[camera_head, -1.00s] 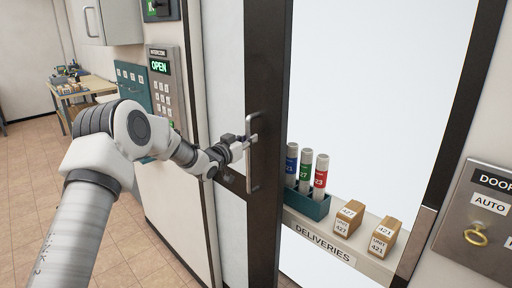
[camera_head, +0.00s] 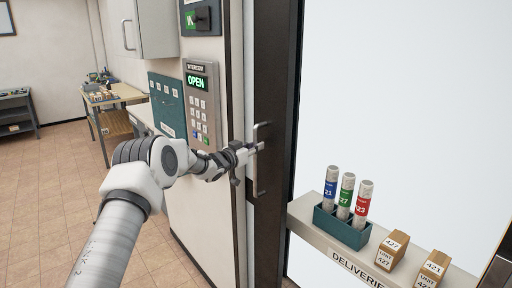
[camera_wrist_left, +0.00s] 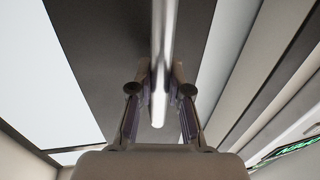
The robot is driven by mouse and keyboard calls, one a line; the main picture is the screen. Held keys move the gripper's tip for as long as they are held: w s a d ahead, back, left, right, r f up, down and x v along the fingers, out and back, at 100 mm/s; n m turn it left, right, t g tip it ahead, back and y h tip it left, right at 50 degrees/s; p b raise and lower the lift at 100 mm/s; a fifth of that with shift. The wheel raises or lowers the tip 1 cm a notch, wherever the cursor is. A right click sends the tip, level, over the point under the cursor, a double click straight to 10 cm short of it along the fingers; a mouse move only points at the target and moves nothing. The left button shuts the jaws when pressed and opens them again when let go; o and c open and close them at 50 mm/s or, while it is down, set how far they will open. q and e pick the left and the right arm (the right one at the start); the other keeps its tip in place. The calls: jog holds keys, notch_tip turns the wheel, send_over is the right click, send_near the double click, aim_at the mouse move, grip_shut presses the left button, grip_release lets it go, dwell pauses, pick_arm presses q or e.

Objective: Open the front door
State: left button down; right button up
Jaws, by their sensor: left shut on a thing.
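The front door (camera_head: 271,75) has a dark frame edge and stands in the middle of the head view, open to a pale bright outside. Its silver bar handle (camera_head: 256,184) runs upright on the dark edge. My left gripper (camera_head: 255,148) is at the upper part of this handle and shut on it. In the left wrist view the bar (camera_wrist_left: 161,70) passes between the two fingers (camera_wrist_left: 160,100). The intercom (camera_head: 200,110) left of the door reads OPEN in green. My right gripper is not in view.
A deliveries shelf (camera_head: 325,242) at the right bears a teal rack (camera_head: 343,226) with three tubes and small boxes (camera_head: 391,249). A teal mailbox panel (camera_head: 167,104) is on the left wall. A wooden table (camera_head: 118,97) stands farther back. The tiled floor at left is clear.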

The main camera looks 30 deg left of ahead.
pick_arm(q)
jog(key=shift+d+f, duration=0.1)
jog(key=shift+f, duration=0.05)
jog(key=c, duration=1.1)
grip_release()
jog(key=s+a, duration=0.1)
jog(key=s, duration=1)
jog(key=shift+s+a, duration=0.4)
